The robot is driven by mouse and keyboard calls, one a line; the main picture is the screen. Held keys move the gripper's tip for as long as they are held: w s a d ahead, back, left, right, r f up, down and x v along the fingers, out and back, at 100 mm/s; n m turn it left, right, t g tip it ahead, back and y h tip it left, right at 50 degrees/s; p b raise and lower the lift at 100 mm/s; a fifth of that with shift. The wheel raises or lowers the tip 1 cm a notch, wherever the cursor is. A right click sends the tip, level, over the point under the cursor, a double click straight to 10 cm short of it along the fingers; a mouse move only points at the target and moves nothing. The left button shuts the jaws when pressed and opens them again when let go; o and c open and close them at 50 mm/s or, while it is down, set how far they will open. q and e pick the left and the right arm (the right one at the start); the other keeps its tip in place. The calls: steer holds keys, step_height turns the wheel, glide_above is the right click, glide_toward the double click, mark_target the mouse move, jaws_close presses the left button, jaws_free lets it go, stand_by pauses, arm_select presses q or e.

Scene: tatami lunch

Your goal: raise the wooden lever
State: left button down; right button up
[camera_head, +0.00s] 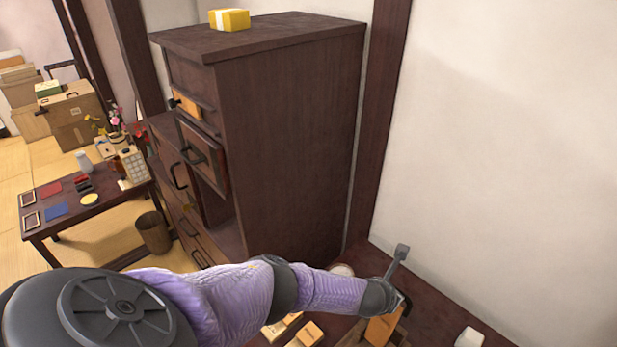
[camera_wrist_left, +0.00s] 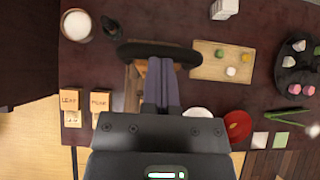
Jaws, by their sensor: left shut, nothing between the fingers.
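A wooden device (camera_wrist_left: 132,92) stands on the dark table under my left gripper (camera_wrist_left: 160,64) in the left wrist view. Its orange-brown part also shows in the head view (camera_head: 381,329), at the end of my left arm. I cannot make out clearly which part is the lever; the fingers and a dark curved bar (camera_wrist_left: 158,50) across their tips cover much of it. My left gripper is shut with nothing between its fingers, above or against the device; contact cannot be told. My right gripper is in neither view.
Labelled wooden blocks (camera_wrist_left: 69,99) stand left of the device. A white bowl (camera_wrist_left: 77,24) is behind them. A wooden tray (camera_wrist_left: 208,73) with small pieces and a dark plate (camera_wrist_left: 286,78) lie to the right, with a red bowl (camera_wrist_left: 238,125). A tall cabinet (camera_head: 290,150) stands behind my arm.

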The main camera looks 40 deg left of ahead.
arm_select(q)
steer(key=shift+w+a+r, duration=0.25)
steer(key=shift+w+a, duration=0.05)
steer(key=shift+a, duration=0.05)
steer(key=p+v, duration=0.6)
steer(key=v, duration=0.4)
steer(key=shift+s+d+f+p, duration=0.2)
steer(key=shift+d+f+p, duration=0.1)
steer(key=shift+d, duration=0.1)
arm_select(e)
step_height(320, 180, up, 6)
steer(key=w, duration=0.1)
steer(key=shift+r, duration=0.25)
arm_select(q)
steer(key=shift+s, duration=0.1)
